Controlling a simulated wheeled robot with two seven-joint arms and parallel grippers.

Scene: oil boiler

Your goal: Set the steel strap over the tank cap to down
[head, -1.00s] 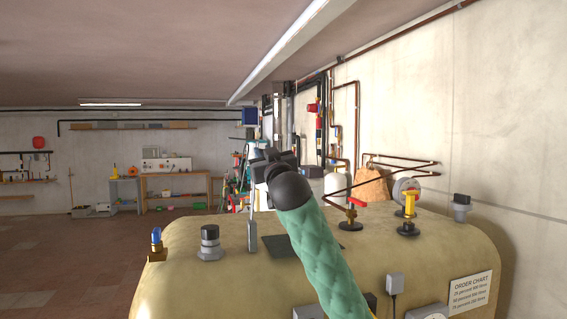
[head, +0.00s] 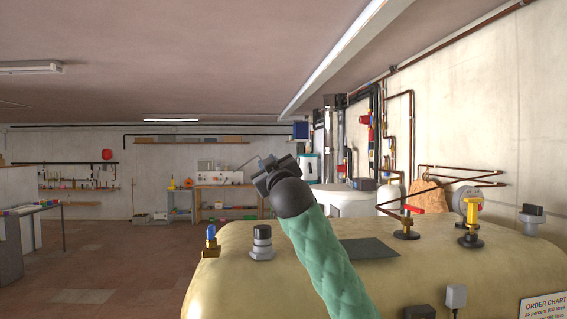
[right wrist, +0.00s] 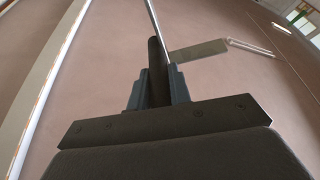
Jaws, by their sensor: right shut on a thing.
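A thin, bright metal strip, which looks like the steel strap (right wrist: 158,28), runs up from there. In the head view only a thin sliver shows by the gripper; my arm may hide the rest. A grey cap with a black top (head: 262,240) stands upright on the tank, left of my arm. My left gripper is not in view.
A blue-topped brass fitting (head: 211,240) stands at the tank's left edge. Red and yellow valves (head: 471,222) and copper pipes stand to the right. A dark plate (head: 369,249) lies on the tank top. Open floor lies to the left.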

